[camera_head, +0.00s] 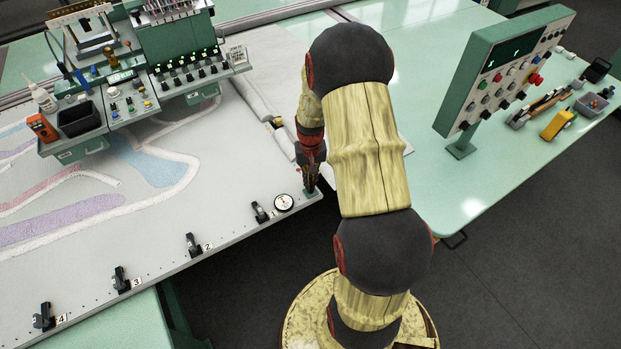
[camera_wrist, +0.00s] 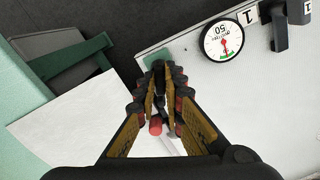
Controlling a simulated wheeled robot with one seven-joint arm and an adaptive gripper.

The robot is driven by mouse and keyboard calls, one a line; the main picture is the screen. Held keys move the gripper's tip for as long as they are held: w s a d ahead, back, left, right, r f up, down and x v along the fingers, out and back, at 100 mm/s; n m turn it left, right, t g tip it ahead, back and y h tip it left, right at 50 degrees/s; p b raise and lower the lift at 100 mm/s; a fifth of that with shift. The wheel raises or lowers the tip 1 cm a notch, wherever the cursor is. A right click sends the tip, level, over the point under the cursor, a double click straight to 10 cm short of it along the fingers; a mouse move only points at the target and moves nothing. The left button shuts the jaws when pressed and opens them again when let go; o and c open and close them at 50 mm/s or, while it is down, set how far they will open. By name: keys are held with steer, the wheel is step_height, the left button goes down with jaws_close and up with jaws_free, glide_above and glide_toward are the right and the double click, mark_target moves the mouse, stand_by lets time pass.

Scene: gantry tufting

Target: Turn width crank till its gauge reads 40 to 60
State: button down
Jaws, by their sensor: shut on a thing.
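The round white gauge (camera_head: 284,202) sits on the frame's near edge, left of my gripper. In the wrist view the gauge (camera_wrist: 214,36) appears upside down, with "50", a red-and-green mark and a thin pointer; its exact reading is too small to tell. My gripper (camera_head: 310,182) is at the frame's right corner, over a small green mount (camera_head: 311,194). In the wrist view the gripper (camera_wrist: 160,72) is shut on a dark crank part above the green mount (camera_wrist: 163,54). A red piece (camera_wrist: 155,127) shows between the fingers. The fingers hide most of the crank.
Black clamps numbered 1 to 4 line the near edge, including clamp 1 (camera_head: 261,212) beside the gauge. A green control panel (camera_head: 507,66) stands on the right table. The tufting head (camera_head: 180,50) is at the back left. Dark floor is open in front.

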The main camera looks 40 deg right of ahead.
mark_target(311, 181)
steer(key=shift+m, duration=0.5)
steer(key=c, duration=1.9)
jaws_free()
step_height(311, 181, up, 12)
